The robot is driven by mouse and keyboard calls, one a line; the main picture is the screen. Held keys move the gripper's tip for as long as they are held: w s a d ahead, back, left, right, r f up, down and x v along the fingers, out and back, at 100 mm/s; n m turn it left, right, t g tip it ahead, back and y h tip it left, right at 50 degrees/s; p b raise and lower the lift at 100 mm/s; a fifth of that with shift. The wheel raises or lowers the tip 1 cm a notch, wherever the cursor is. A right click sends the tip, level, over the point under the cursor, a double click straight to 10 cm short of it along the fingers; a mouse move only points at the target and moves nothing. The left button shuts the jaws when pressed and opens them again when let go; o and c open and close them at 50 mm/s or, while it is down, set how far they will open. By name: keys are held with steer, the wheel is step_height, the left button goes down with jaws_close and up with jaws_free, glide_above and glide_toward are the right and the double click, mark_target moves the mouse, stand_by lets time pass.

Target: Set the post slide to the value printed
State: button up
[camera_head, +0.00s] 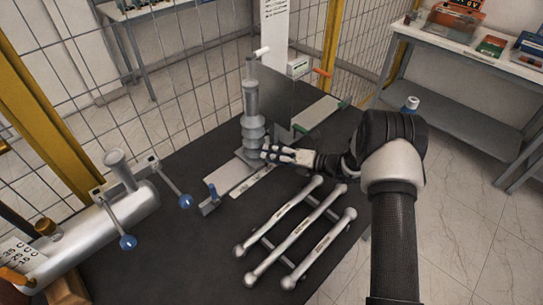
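A grey ribbed post (251,110) stands upright on a flat grey base plate (228,177) on the dark table.
Three silver rods with ball ends (296,233) lie on the table in front of my gripper. A large silver cylinder with blue-knobbed levers (100,232) is at the left. A tall white printed panel (274,35) stands behind the post, its print unreadable. Wire fencing (190,70) bounds the back.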

steer(key=shift+w+a+f, duration=0.1)
steer(key=shift+w+a, duration=0.1)
steer(key=shift+a, duration=0.15)
steer(key=shift+c, duration=0.2)
jaws_close()
stand_by(0.5)
